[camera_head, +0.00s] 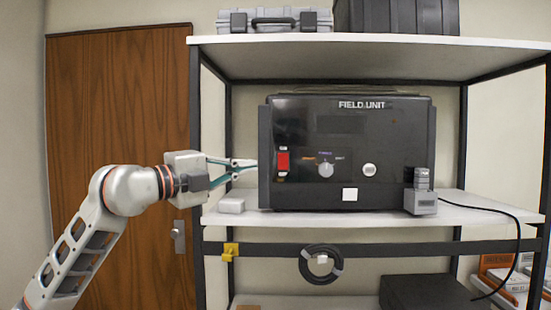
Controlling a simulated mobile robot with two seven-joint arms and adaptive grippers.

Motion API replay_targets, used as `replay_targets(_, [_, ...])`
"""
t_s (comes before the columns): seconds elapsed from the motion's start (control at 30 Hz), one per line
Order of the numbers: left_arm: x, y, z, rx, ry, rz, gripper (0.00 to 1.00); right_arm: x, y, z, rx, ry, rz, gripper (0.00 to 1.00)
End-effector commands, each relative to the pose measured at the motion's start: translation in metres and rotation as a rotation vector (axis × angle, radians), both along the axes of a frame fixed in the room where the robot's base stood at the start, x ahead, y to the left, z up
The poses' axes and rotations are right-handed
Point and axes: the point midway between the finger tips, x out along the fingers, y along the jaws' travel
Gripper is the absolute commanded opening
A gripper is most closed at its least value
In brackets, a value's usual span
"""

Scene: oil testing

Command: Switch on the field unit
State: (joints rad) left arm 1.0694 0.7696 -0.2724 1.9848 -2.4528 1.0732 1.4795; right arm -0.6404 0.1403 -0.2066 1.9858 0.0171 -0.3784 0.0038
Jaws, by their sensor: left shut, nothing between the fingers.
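The field unit (400,135) is a black box labelled "FIELD UNIT" standing on the middle shelf. Its front carries a red switch (283,162) at the left, a round selector knob (326,170) in the middle and a small white round button or port (369,169) to the right. A dark display area above the knob looks unlit. My left gripper (255,165) comes in from the left and is shut and empty. Its fingertips are at the left edge of the unit, a little left of the red switch; I cannot tell whether they touch the unit. My right gripper is not in view.
The shelf rack (340,247) has dark posts. A small white box (231,205) lies below my gripper. A grey device (421,200) with a black cable stands at the unit's right front. A coiled cable (306,264) hangs from the rail beside a yellow clip (230,252).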

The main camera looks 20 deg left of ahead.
Motion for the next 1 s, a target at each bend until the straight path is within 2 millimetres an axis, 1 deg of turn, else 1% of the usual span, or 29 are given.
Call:
replay_targets(0.03, [0.005,-0.004,0.004,-0.001,-0.003,-0.002,0.0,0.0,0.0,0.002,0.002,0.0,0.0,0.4])
replay_targets(0.47, [0.077,-0.045,0.011,-0.001,-0.002,-0.001,0.0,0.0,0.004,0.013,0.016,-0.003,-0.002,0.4])
replay_targets(0.6, [0.097,-0.038,0.013,-0.001,-0.001,0.002,0.0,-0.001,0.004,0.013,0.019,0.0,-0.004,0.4])
replay_targets(0.7, [0.106,-0.035,0.013,0.001,0.0,0.0,0.0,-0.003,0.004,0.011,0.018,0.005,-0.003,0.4])
replay_targets(0.83, [0.113,-0.033,0.014,0.001,-0.002,0.0,0.0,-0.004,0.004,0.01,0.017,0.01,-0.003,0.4])
replay_targets(1.0, [0.115,-0.032,0.013,0.001,-0.002,0.0,0.0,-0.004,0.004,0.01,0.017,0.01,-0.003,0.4])
